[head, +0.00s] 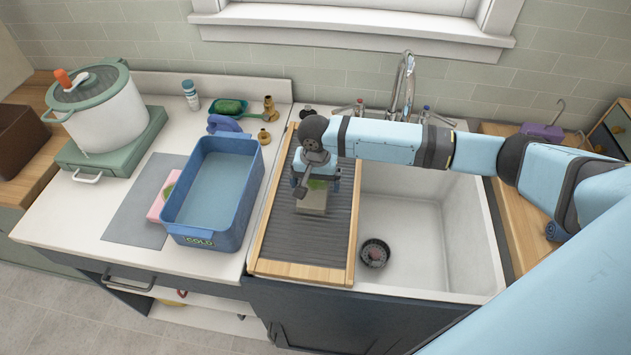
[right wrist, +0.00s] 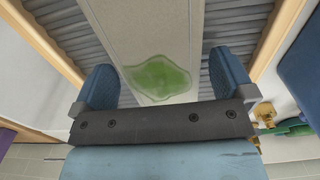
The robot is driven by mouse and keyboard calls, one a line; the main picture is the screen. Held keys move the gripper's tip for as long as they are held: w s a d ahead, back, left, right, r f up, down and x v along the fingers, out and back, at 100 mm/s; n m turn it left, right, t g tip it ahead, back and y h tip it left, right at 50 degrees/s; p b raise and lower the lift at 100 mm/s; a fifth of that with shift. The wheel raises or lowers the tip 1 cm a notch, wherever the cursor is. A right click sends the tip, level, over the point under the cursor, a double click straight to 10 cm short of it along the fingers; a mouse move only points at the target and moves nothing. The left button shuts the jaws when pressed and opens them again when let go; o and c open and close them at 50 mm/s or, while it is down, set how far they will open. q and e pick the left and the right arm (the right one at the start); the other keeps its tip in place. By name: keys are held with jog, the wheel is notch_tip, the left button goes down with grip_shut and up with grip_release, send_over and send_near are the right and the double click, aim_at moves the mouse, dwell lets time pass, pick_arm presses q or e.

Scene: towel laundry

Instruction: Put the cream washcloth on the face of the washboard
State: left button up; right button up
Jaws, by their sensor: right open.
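The washboard (head: 302,271) has a wooden frame and a grey ridged face, and lies at the left side of the sink. The cream washcloth (head: 312,207) lies as a narrow strip on the ridged face, partly hidden under my right gripper. In the right wrist view the washcloth (right wrist: 155,28) runs lengthwise over the ridges, with a green stain (right wrist: 160,78) near the jaws. My right gripper (head: 316,184) points down over the washcloth. Its jaws (right wrist: 164,84) are open, one finger on each side of the strip, with gaps between. My left gripper is out of view.
A blue basin (head: 246,208) labelled COLD, with water, stands left of the washboard on a grey mat (head: 130,230). A pink block (head: 156,207) is beside it. The sink (head: 415,270) with a drain and faucet (head: 404,85) is to the right. A pot (head: 105,118) stands far left.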

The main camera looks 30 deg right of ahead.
aim_at(315, 182)
notch_tip(315, 182, up, 12)
jog(key=shift+b, duration=0.4)
dwell(0.4)
